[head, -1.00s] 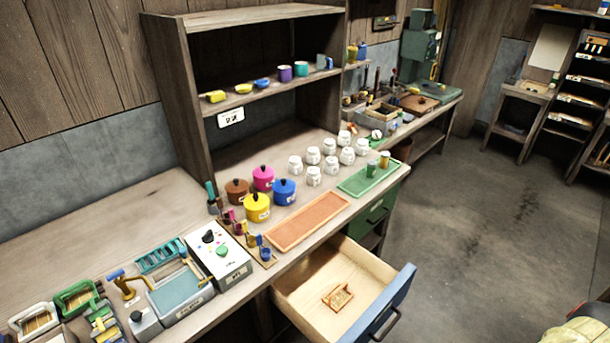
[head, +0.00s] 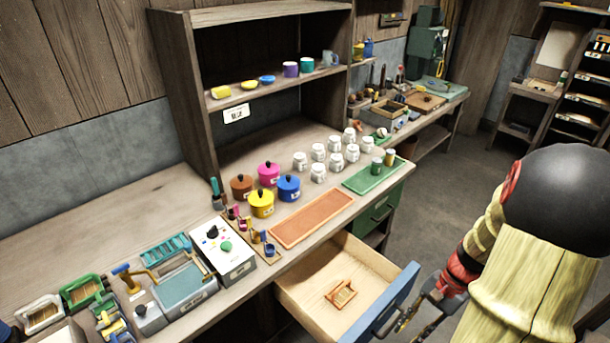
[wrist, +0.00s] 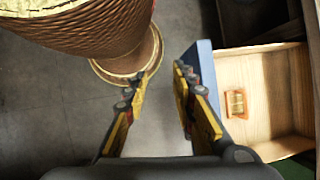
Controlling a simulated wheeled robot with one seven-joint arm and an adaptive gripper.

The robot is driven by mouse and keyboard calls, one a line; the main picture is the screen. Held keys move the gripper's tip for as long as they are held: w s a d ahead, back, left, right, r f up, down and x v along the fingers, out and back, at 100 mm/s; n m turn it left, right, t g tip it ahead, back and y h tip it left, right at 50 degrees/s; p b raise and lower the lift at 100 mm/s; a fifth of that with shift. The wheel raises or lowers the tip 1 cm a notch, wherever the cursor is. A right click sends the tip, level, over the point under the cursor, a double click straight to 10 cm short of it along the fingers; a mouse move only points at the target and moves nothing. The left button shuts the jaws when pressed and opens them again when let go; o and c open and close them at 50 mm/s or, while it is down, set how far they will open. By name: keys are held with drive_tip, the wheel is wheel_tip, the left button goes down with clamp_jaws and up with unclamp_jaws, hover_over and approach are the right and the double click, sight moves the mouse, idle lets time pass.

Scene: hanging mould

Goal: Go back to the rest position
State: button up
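My gripper (wrist: 165,88) is open and empty in the wrist view, with bare floor between its fingers. In the head view my gripper (head: 420,305) is at the lower right, just outside the blue front (head: 398,305) of the open drawer (head: 310,270). My arm fills the right side of that view. A small wooden mould (head: 341,294) lies in the drawer, and it also shows in the wrist view (wrist: 236,103), to the right of my fingers.
The workbench holds coloured lidded pots (head: 262,204), white jars (head: 318,152), an orange tray (head: 310,220) and a green tray (head: 372,178). In the wrist view a brown ribbed round object (wrist: 95,35) stands close by at upper left. Grey floor (wrist: 60,95) is open beneath my gripper.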

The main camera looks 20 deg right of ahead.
drive_tip(key=w+a+r+n+t+h, duration=0.2)
drive_tip(key=a+r+n, duration=0.5)
drive_tip(key=a+r, duration=0.4)
drive_tip(key=w+a+r+n+t+h, duration=0.3)
drive_tip(key=a+r+n, duration=0.5)
drive_tip(key=a+r, duration=0.3)
wheel_tip(320, 180, up, 3)
drive_tip(key=shift+a+r+t, duration=0.1)
drive_tip(key=shift+a+t, duration=0.25)
drive_tip(key=shift+t, duration=0.15)
